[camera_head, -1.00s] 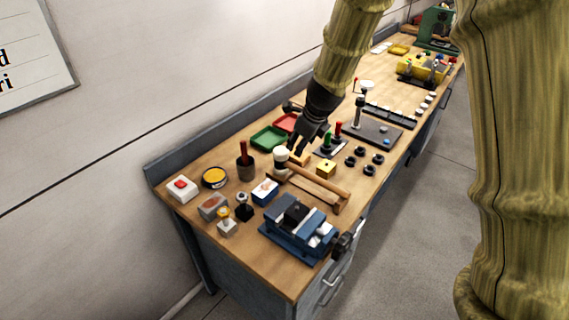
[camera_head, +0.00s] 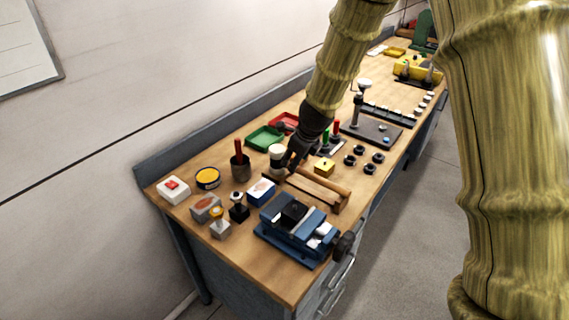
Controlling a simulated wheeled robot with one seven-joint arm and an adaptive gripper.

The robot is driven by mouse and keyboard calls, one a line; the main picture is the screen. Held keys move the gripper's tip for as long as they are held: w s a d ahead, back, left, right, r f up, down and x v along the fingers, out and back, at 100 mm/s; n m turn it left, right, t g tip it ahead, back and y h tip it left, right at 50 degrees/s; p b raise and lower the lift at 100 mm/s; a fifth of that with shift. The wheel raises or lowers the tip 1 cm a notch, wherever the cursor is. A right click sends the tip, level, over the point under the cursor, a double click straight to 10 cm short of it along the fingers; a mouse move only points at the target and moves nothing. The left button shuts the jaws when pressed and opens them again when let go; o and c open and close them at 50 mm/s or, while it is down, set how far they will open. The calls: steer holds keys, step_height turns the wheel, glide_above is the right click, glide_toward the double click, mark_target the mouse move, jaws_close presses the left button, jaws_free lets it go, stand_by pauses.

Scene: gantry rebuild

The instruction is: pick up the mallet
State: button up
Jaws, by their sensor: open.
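The mallet (camera_head: 277,158) has a pale, white-ended head, and its wooden handle runs to the lower right over a wooden rest (camera_head: 314,195) on the bench. My dark gripper (camera_head: 290,163) points down right beside the head, over the start of the handle. It is open. It hides the part where the handle meets the head. I cannot tell whether the fingers are around the handle or touching it.
A blue vise (camera_head: 298,228) stands in front of the rest. A green tray (camera_head: 265,138) and a cup with a red-handled tool (camera_head: 240,165) are to the left.

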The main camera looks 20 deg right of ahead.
steer(key=shift+d+p+x, duration=0.2)
steer(key=shift+p+x, duration=0.25)
steer(key=shift+x, duration=0.9)
steer(key=shift+d+p+x, duration=0.2)
steer(key=shift+p+x, duration=0.2)
steer(key=shift+x, duration=1.95)
steer(key=shift+w, duration=0.15)
steer(key=shift+c, duration=0.5)
steer(key=shift+r, duration=0.1)
jaws_close()
